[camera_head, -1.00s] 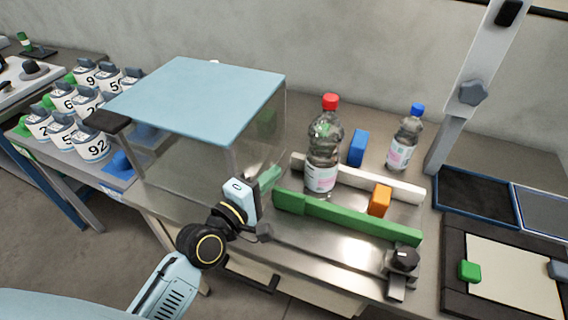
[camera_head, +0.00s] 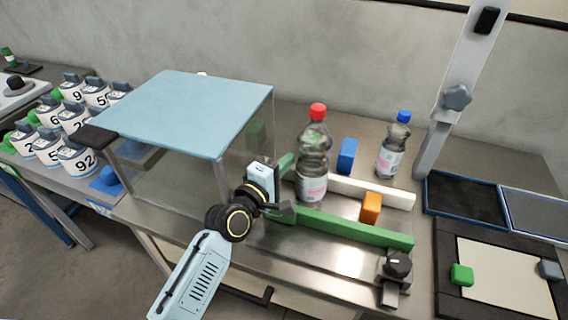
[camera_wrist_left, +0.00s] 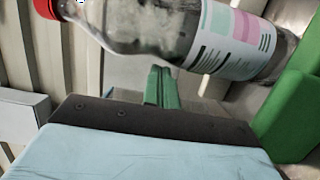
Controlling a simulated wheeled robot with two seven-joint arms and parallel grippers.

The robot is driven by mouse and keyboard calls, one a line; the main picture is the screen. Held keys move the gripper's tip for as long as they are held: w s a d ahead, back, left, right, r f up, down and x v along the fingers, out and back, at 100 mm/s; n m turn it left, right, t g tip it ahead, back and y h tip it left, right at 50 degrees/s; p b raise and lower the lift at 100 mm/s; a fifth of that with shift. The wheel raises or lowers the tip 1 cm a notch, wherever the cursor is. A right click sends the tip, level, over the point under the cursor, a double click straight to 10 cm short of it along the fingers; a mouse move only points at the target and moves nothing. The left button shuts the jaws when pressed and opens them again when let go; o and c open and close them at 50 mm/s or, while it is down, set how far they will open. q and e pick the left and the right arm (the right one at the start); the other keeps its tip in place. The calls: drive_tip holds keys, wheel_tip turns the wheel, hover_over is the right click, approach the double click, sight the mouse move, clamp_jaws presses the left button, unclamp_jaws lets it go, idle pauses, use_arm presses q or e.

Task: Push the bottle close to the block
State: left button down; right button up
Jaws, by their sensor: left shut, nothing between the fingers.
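A clear bottle with a red cap (camera_head: 312,165) stands upright between the green rail (camera_head: 350,226) and the white rail (camera_head: 385,192). An orange block (camera_head: 371,208) sits between the same rails, to the bottle's right, with a gap between them. My left gripper (camera_head: 287,163) is just left of the bottle, its green fingers shut and empty. In the left wrist view the shut fingers (camera_wrist_left: 161,86) point at the labelled side of the bottle (camera_wrist_left: 190,38); I cannot tell whether they touch it. My right gripper is not in view.
A clear box with a pale blue lid (camera_head: 190,105) stands left of my gripper. Behind the white rail are a blue block (camera_head: 347,156) and a blue-capped bottle (camera_head: 393,150). A dark knob (camera_head: 398,264) sits at the green rail's right end. Numbered pots (camera_head: 77,158) stand far left.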

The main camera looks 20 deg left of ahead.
sight(325, 172)
use_arm(q)
drive_tip(key=d+p, duration=0.1)
drive_tip(key=d, duration=0.3)
drive_tip(key=d+p, duration=0.2)
drive_tip(key=d, duration=0.3)
drive_tip(key=shift+s+r+p, duration=0.1)
drive_tip(key=shift+s+p, duration=0.1)
drive_tip(key=shift+p, duration=0.1)
drive_tip(key=shift+d, duration=0.3)
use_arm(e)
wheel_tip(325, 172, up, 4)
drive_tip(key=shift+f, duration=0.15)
use_arm(q)
drive_tip(key=shift+s, duration=0.15)
